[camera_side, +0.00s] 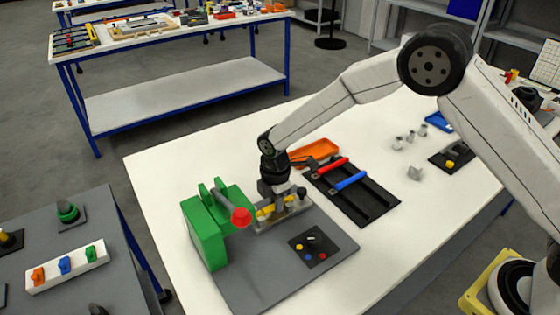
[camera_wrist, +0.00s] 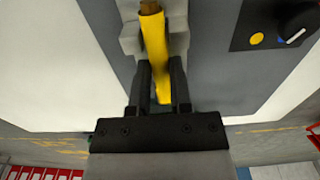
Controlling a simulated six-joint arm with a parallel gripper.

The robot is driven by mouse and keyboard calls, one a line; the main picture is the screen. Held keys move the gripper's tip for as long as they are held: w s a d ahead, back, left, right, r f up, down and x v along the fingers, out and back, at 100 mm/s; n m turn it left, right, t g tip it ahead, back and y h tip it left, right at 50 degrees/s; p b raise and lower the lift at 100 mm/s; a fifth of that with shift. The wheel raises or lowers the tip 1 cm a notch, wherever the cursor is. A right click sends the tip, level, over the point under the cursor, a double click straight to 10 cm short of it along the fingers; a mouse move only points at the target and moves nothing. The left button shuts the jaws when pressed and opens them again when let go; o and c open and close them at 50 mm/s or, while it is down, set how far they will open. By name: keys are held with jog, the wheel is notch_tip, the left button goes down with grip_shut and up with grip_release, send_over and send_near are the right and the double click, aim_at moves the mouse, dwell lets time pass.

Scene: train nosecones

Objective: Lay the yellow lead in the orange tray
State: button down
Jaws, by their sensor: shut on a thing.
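The yellow lead (camera_side: 265,211) is low in the grey metal fixture (camera_side: 290,219) in the side view. In the wrist view the yellow lead (camera_wrist: 154,45) runs between the two dark fingers of my gripper (camera_wrist: 162,78), with a brown end at the top edge. My gripper (camera_side: 275,197) points down over the fixture and is shut on the lead. I cannot tell whether the lead still touches the fixture (camera_wrist: 130,40). The orange tray (camera_side: 318,150) lies on the white table behind my gripper, partly hidden by a dark tool.
A green stand (camera_side: 205,232) with a red-ended grey cylinder (camera_side: 240,216) is close left of my gripper. A dark panel with coloured buttons (camera_side: 310,247) is in front. A black tray (camera_side: 372,205) with red- and blue-handled tools lies to the right. The front right white tabletop is clear.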

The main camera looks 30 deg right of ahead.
jog(key=shift+r, duration=0.1)
jog(key=shift+r, duration=0.9)
jog(key=shift+s+r, duration=0.25)
jog(key=shift+r, duration=0.6)
jog(key=s, duration=1.7)
jog(key=shift+s+f, duration=0.1)
jog(key=shift+s, duration=0.15)
